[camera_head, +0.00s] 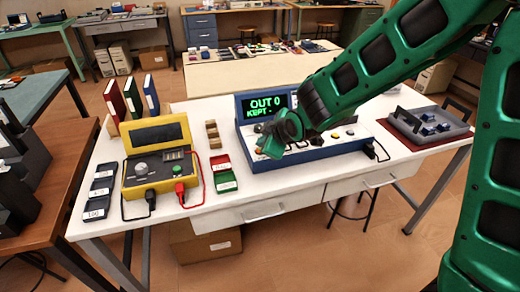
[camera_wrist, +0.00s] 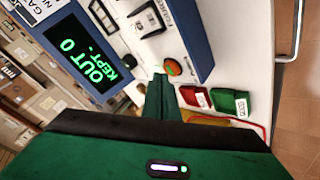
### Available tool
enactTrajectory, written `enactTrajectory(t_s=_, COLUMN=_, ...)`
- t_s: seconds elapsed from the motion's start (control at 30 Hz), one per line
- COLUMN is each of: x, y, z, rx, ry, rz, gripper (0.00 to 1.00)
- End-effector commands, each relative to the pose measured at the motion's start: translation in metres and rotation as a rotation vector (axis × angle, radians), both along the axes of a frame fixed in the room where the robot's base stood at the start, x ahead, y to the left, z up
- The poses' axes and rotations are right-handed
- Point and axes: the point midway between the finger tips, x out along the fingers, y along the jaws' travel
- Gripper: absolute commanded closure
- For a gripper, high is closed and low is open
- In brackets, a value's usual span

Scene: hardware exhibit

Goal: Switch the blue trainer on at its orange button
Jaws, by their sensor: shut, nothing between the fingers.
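The blue trainer (camera_head: 312,152) stands on the white table, its lit screen (camera_head: 266,106) showing green text "OUT 0" and "KEPT". My gripper (camera_head: 268,148) is shut and empty over the left part of the trainer's panel. In the head view my gripper mostly hides the button.
A yellow meter case (camera_head: 128,187) with red and black leads stands to the left. Red and green boxes (camera_head: 222,172) lie between it and the trainer. A grey tray (camera_head: 428,128) on a dark red mat is at the right. Books (camera_head: 133,97) stand at the back left.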

Motion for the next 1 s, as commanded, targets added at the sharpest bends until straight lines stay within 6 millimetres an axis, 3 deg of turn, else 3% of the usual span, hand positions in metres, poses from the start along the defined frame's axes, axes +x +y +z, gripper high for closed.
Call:
enactTrajectory(t_s=0.17, x=0.000, y=0.000, z=0.004, rx=0.001, ry=-0.001, rz=0.000, gripper=1.00)
enactTrajectory(t_s=0.73, x=0.001, y=0.000, z=0.052, rx=0.001, ry=-0.003, rz=0.000, gripper=1.00)
enactTrajectory(t_s=1.0, x=0.000, y=0.000, z=0.060, rx=0.000, ry=0.000, rz=0.000, gripper=1.00)
